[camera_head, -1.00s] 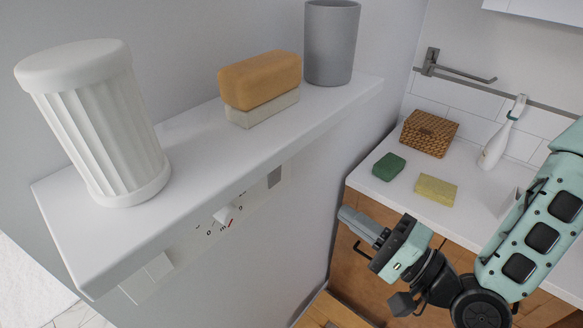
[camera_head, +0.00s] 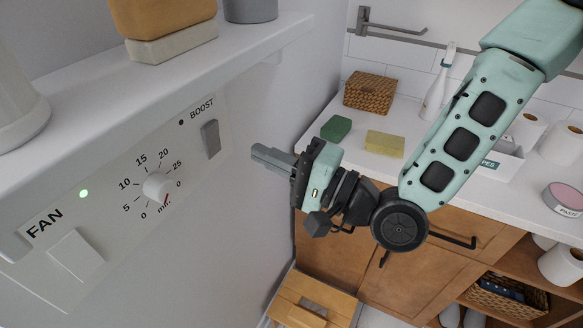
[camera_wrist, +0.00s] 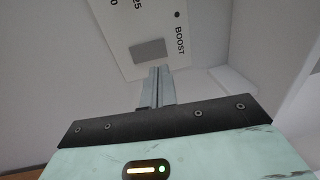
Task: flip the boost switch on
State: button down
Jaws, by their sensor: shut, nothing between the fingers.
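The boost switch (camera_head: 211,139) is a small grey rocker under the word BOOST, at the right end of the white fan panel (camera_head: 110,235). A dark dot sits beside the word and looks unlit. My gripper (camera_head: 256,154) is shut and empty, its fingers pointing left at the panel, to the right of the switch. In the wrist view the switch (camera_wrist: 149,50) lies just beyond the tips of my gripper (camera_wrist: 160,70). I cannot tell whether the tips touch it. Which way the rocker is tilted is unclear.
The panel also has a timer knob (camera_head: 157,187), a lit green light (camera_head: 84,194) and a white fan switch (camera_head: 76,255). A shelf (camera_head: 150,75) overhangs the panel. A counter (camera_head: 375,165) with a basket (camera_head: 370,92) stands behind my arm.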

aim_at(212, 130)
jog(key=p+x, duration=0.2)
jog(key=x, duration=0.4)
jog(key=shift+w+r, duration=0.1)
jog(key=shift+r, duration=0.05)
jog(key=shift+x, duration=0.85)
jog(key=shift+p, duration=0.3)
jog(key=shift+a+r+h+p, duration=0.1)
jog(key=shift+r+h+p, duration=0.05)
jog(key=shift+h+p, duration=0.2)
jog(key=shift+a+f, duration=0.1)
jog(key=shift+f, duration=0.1)
jog(key=shift+w, duration=0.1)
